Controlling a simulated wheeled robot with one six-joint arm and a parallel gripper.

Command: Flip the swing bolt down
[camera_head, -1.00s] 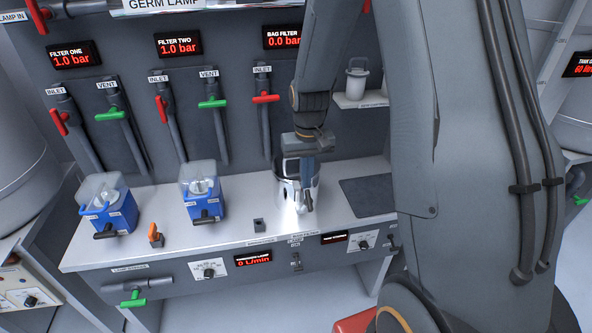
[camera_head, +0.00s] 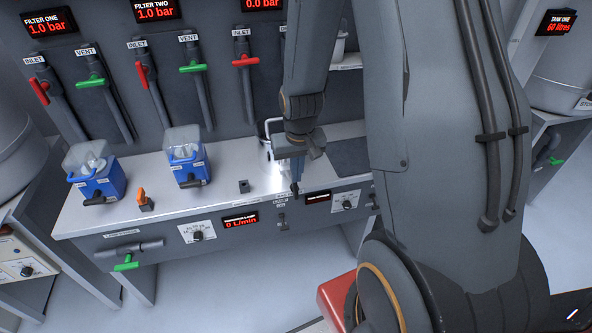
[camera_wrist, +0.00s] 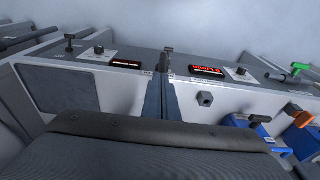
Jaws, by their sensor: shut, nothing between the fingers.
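The silver bag filter vessel (camera_head: 267,152) stands on the bench, with a bright reflection beside it, partly behind my gripper. I cannot make out the swing bolt; it may be hidden by my gripper or arm. My gripper (camera_head: 296,190) points down near the bench's front edge, just right and in front of the vessel. Its fingers are shut together and empty. In the wrist view my gripper (camera_wrist: 161,98) also shows closed fingers, with a black toggle (camera_wrist: 168,48) on the front panel beyond the tips. The vessel does not show there.
Two blue filter units (camera_head: 186,165) stand to the left, with an orange-handled valve (camera_head: 144,200) between them near the front. A small dark block (camera_head: 244,186) sits left of my gripper. A dark mat (camera_head: 350,157) lies on the right. Pipes with red and green handles line the back panel.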

